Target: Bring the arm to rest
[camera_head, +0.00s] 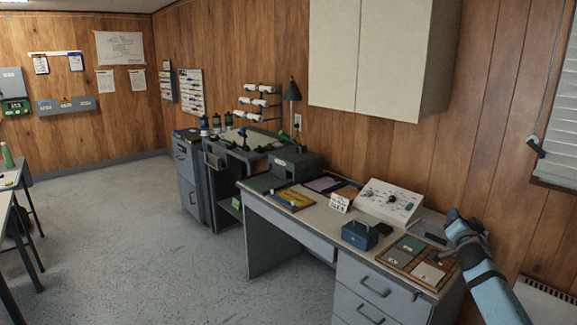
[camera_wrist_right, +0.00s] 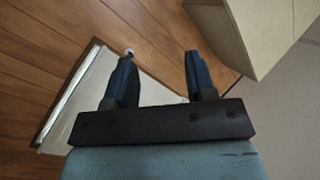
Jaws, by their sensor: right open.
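My right arm (camera_head: 487,278) comes in from the lower right in the head view, beside the right end of the desk. Its blue link rises to a dark joint near the desk's back right corner, and the fingers cannot be made out clearly there. In the right wrist view my right gripper (camera_wrist_right: 160,60) has its two dark fingers apart with nothing between them. Beyond the fingers are the wood-panelled wall, a pale framed panel and the corner of a beige cabinet (camera_wrist_right: 245,30). My left gripper is not in view.
The desk (camera_head: 290,222) holds a wooden tray (camera_head: 401,271) with flat pieces, a blue box (camera_head: 360,234), a white control panel (camera_head: 390,201) and a small sign (camera_head: 339,202). A wall cabinet (camera_head: 380,55) hangs above. Grey floor (camera_head: 130,240) lies open left of the desk.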

